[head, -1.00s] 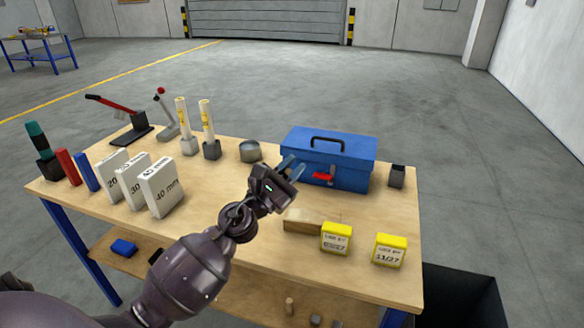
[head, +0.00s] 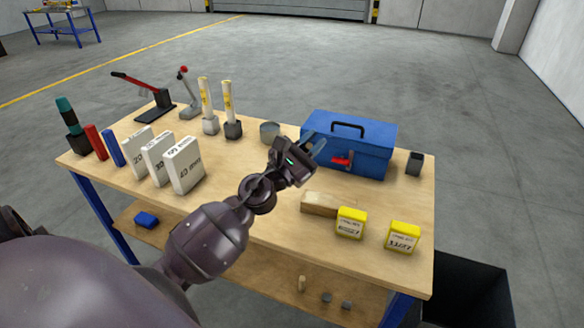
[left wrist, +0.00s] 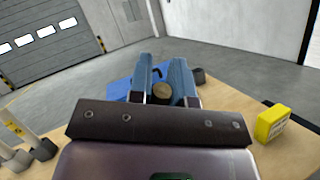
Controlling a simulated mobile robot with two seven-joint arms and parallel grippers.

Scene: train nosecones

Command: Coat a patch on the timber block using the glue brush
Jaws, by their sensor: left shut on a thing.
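The timber block (head: 320,203) lies on the table in front of the blue toolbox, partly behind a yellow-lidded tub. My left gripper (head: 316,146) is above the table in front of the toolbox's left part, up and left of the block in the picture. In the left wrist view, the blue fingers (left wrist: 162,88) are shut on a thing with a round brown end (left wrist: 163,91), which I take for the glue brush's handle. The rest of the brush is hidden, and its bristles cannot be made out. My right gripper is not in view.
The blue toolbox (head: 372,144) with a red latch stands behind the block. Yellow-lidded tubs (head: 404,236) stand at the front right. A grey round tin (head: 270,132), white numbered blocks (head: 185,166) and glue tubes (head: 230,110) stand left. The front middle is clear.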

